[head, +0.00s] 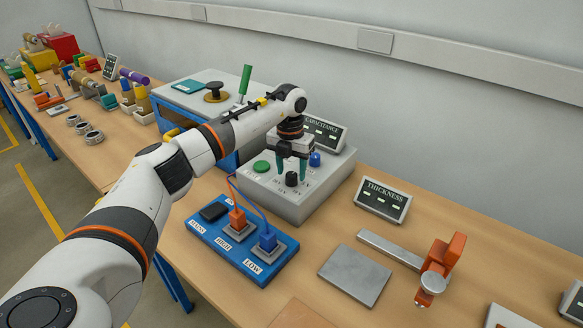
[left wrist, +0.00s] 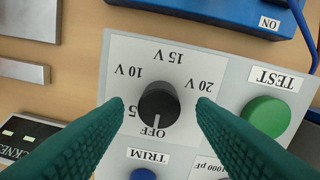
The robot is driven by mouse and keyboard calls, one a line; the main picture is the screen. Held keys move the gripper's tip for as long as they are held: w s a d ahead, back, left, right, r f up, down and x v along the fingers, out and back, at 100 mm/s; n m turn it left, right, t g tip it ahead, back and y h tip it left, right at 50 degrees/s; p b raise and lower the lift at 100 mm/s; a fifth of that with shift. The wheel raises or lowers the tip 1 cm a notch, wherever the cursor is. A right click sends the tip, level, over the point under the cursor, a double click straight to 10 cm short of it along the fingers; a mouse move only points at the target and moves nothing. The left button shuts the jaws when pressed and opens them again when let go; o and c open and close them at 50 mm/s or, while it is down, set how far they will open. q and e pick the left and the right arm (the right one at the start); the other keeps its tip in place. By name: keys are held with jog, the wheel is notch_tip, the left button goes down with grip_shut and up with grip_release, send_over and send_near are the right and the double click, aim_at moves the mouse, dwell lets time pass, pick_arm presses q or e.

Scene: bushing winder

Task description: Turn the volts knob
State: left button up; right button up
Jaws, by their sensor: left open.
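The volts knob (left wrist: 159,104) is black and round, on a pale dial plate marked OFF, 5, 10 V, 15 V and 20 V. Its white pointer line is toward OFF. In the head view the black knob (head: 292,179) sits on the front of the grey tester box (head: 318,200). My left gripper (head: 291,172) points down at it from above. In the left wrist view its green fingers (left wrist: 160,104) are open, one on each side of the knob, with visible gaps. Whether they reach down to its height I cannot tell. My right gripper is not in view.
On the same box are a green TEST button (left wrist: 266,117) and a blue TRIM knob (head: 315,158). A CAPACITANCE display (head: 325,135) stands behind. A blue terminal board (head: 213,236) with plugs and cables lies in front. A THICKNESS display (head: 382,200) and a metal plate (head: 354,275) are to the right.

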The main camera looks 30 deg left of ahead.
pick_arm(q)
jog(key=shift+s+f, duration=0.1)
jog(key=shift+f, duration=0.4)
jog(key=c, duration=1)
jog(key=shift+o, duration=0.2)
